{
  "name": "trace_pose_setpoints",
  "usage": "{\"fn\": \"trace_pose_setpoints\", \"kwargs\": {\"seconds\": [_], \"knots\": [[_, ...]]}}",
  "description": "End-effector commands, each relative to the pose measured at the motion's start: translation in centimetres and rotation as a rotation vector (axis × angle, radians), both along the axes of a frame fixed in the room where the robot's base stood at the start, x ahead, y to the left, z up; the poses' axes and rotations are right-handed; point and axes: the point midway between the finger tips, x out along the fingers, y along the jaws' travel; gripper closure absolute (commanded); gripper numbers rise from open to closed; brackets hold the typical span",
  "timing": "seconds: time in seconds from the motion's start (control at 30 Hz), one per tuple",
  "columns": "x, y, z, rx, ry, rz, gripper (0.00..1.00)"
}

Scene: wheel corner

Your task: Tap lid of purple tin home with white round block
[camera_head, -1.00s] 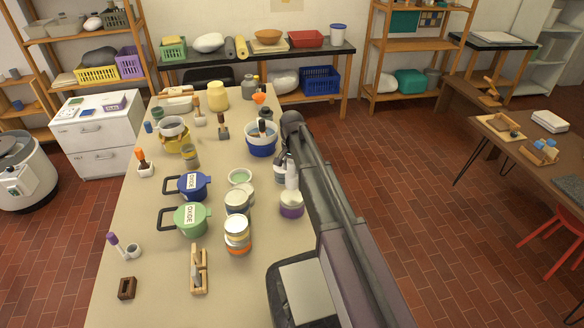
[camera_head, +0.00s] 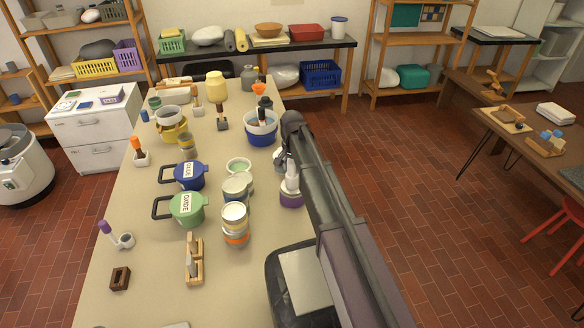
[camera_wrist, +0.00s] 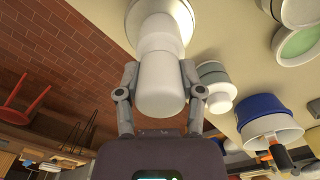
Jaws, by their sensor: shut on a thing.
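The purple tin (camera_head: 291,201) stands upright near the right edge of the long table, with a pale lid on top. My gripper (camera_wrist: 160,93) is shut on the white round block (camera_wrist: 160,75), one finger on each side. In the head view the block (camera_head: 291,184) is upright directly over the tin's lid. In the wrist view the block's far end overlaps the pale round lid (camera_wrist: 184,18). It looks at or very near contact, but I cannot tell whether it touches. The block hides much of the lid, so its seating cannot be seen.
Stacked tins (camera_head: 235,222), a grey tin (camera_head: 236,188) and a green-filled bowl (camera_head: 239,166) stand left of the purple tin. A blue-and-white tub (camera_head: 261,128) is behind. Green (camera_head: 187,210) and blue (camera_head: 189,176) lidded pots are further left. Open floor lies right of the table.

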Motion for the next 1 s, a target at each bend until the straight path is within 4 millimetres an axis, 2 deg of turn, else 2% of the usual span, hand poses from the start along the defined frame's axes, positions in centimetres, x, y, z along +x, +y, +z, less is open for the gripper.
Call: {"fn": "trace_pose_setpoints", "kwargs": {"seconds": [0.43,0.87,1.0], "knots": [[0.0,0.0,3.2,0.000,0.000,0.000,1.00],[0.0,0.0,3.3,0.000,0.000,0.000,1.00],[0.0,0.0,3.9,0.000,0.000,0.000,1.00]]}}
